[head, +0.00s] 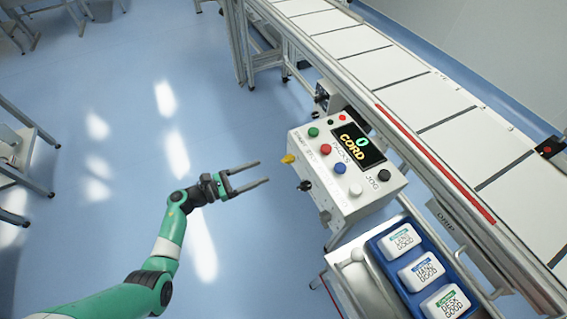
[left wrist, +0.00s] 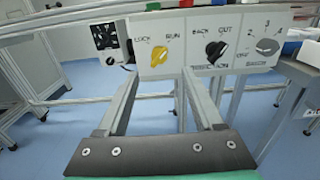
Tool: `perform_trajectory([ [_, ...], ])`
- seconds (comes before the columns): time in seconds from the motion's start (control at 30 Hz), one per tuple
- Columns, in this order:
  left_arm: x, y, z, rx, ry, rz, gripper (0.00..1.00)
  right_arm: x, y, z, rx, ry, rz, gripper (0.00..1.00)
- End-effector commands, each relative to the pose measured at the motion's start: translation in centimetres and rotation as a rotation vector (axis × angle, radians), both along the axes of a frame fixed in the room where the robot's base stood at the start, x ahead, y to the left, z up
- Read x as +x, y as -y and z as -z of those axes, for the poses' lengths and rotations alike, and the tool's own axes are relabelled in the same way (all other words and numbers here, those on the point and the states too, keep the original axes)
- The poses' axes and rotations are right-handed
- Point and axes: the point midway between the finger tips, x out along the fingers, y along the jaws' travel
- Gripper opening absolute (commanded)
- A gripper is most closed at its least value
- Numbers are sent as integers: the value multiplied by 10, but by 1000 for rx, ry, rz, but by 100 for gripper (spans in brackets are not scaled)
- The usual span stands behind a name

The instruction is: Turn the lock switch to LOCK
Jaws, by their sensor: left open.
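The lock switch is a yellow knob (head: 289,158) on the left side face of the white control box (head: 347,205). In the left wrist view the yellow knob (left wrist: 159,56) sits below the labels LOCK and RUN, its handle slanting from lower left to upper right, toward RUN. My left gripper (head: 263,172) is open and empty, its fingers pointing at that face with a gap before it. In the left wrist view the yellow knob shows between and just beyond the fingertips (left wrist: 160,73). My right gripper is not in view.
A black knob (left wrist: 215,51) and a grey knob (left wrist: 267,46) sit right of the yellow one. The box top has coloured buttons and a display (head: 358,145). A conveyor (head: 355,50) runs behind, and a blue tray (head: 377,250) holds white packs.

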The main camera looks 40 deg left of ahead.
Motion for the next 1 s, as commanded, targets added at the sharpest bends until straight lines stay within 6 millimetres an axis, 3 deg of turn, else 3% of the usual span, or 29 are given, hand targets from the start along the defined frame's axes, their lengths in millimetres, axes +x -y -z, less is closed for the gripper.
perform_trajectory([
  [0.2,48,18,4,2,2,6,68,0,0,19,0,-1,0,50],
  [0.4,80,28,3,1,1,3,68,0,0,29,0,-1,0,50],
  [0.77,89,31,0,0,0,0,68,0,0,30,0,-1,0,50],
  [1.0,89,31,0,0,0,0,27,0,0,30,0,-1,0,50],
])
